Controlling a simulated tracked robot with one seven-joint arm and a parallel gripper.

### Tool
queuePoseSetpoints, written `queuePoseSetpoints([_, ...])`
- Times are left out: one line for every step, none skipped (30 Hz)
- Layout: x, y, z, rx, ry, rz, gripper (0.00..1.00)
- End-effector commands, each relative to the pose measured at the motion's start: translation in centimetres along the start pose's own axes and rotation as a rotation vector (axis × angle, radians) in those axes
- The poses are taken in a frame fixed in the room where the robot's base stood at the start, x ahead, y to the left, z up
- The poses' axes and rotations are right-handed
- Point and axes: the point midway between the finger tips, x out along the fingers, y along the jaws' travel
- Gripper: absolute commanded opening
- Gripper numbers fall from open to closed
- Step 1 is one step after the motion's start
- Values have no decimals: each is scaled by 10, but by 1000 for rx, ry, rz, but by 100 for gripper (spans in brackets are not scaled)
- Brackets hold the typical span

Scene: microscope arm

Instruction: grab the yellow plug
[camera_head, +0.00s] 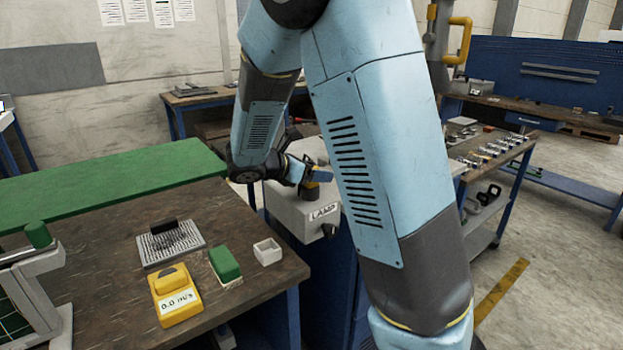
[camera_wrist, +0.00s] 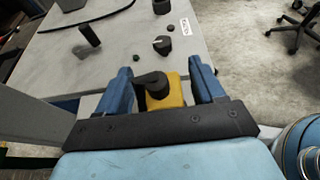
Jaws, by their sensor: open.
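The yellow plug (camera_wrist: 175,97), with a dark rounded top, sits between the two blue fingers of my gripper (camera_wrist: 160,68) in the wrist view. The fingers are open, one on each side of it, with a visible gap at each side. In the head view the gripper (camera_head: 312,176) is at the top of a grey box (camera_head: 290,207); a small yellowish part, probably the plug (camera_head: 309,189), shows by the fingers. The plug's lower end is hidden in the wrist view by my gripper's body.
The grey box's top (camera_wrist: 120,50) carries several black knobs and a dark upright post (camera_wrist: 89,35). In the head view, a wooden bench (camera_head: 115,235) at left holds a yellow meter (camera_head: 175,297), a green block (camera_head: 225,264) and a small white box (camera_head: 267,251).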

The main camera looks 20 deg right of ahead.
Motion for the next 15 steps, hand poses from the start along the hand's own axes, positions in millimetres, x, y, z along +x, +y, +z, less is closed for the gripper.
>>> queuePoseSetpoints([1, 0, 0, 0, 0, 0, 68])
queuePoseSetpoints([1, 0, 0, 0, 0, 0, 68])
queuePoseSetpoints([1, 0, 0, 0, 0, 0, 68])
queuePoseSetpoints([1, 0, 0, 0, 0, 0, 68])
queuePoseSetpoints([1, 0, 0, 0, 0, 0, 68])
queuePoseSetpoints([1, 0, 0, 0, 0, 0, 68])
queuePoseSetpoints([1, 0, 0, 0, 0, 0, 66])
queuePoseSetpoints([1, 0, 0, 0, 0, 0, 63])
queuePoseSetpoints([1, 0, 0, 0, 0, 0, 59])
queuePoseSetpoints([1, 0, 0, 0, 0, 0, 57])
queuePoseSetpoints([1, 0, 0, 0, 0, 0, 54])
queuePoseSetpoints([1, 0, 0, 0, 0, 0, 50])
queuePoseSetpoints([1, 0, 0, 0, 0, 0, 47])
queuePoseSetpoints([1, 0, 0, 0, 0, 0, 44])
queuePoseSetpoints([1, 0, 0, 0, 0, 0, 40])
